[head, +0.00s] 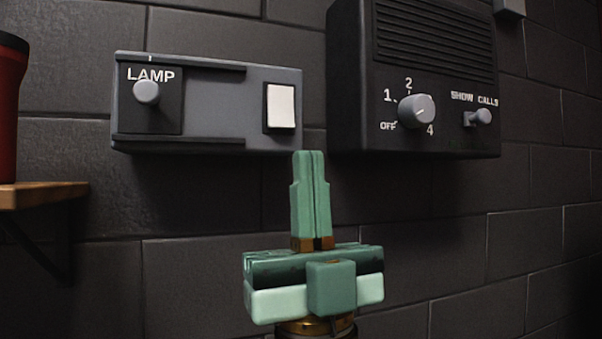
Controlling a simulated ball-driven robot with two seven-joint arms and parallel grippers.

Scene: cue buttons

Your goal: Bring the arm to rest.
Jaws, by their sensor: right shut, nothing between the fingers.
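My right gripper (311,155) is green and stands upright in the lower middle of the head view. Its two fingers are pressed together with nothing between them. The fingertips are near the gap between the two wall boxes, at about the height of their lower edges in the picture. I cannot tell how far they are from the wall. My left gripper is not in view.
A grey lamp box (215,85) with a round knob (147,92) and a white button (281,106) is on the dark block wall. Right of it is a black box (350,70) with a dial (416,109) and a "SHOW CALLS" knob (484,116). A red container (8,110) stands on a wooden shelf (45,193) at left.

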